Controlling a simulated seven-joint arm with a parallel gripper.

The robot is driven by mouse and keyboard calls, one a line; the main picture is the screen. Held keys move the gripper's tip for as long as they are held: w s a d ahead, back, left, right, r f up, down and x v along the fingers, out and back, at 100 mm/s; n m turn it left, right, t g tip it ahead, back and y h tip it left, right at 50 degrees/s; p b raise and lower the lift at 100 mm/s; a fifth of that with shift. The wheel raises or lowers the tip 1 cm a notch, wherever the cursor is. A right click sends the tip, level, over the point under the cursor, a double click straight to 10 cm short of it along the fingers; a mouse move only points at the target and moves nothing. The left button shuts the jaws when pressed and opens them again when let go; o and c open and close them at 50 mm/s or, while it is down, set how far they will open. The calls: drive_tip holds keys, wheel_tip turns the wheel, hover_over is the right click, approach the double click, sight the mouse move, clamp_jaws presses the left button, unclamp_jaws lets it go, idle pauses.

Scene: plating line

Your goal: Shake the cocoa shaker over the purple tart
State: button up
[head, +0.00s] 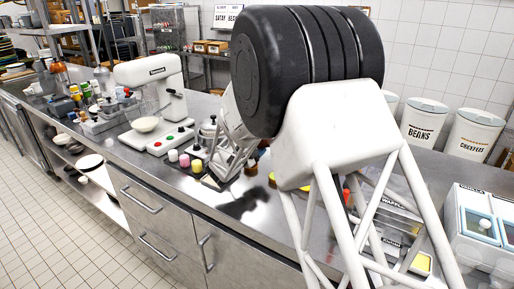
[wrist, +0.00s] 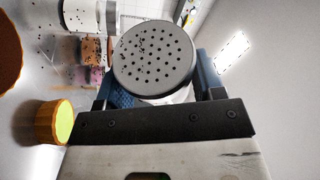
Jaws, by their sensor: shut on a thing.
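My gripper (wrist: 155,90) is shut on the cocoa shaker (wrist: 153,58), whose round grey perforated lid faces the wrist camera between the blue finger pads. In the head view my gripper (head: 232,152) is above the counter, and my arm hides much of the area around it. I cannot pick out the purple tart for certain. A small pinkish-purple thing (wrist: 95,76) shows beyond the shaker's left side in the wrist view. Dark specks show around it and farther up.
A tart with a yellow-green top (wrist: 58,122) is left of my gripper in the wrist view. A brown round thing (wrist: 8,50) is cut off at the left edge. Pink, white and yellow cups (head: 184,160) stand near the white mixer (head: 150,75). The counter's front strip is clear.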

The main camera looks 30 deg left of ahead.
drive_tip(key=shift+f, duration=0.15)
drive_tip(key=shift+f, duration=1)
drive_tip(key=shift+r, duration=0.1)
drive_tip(key=shift+d+r+m+g, duration=0.15)
drive_tip(key=shift+r+m+g, duration=0.35)
drive_tip(key=shift+r+m, duration=1)
drive_tip(key=shift+r, duration=0.1)
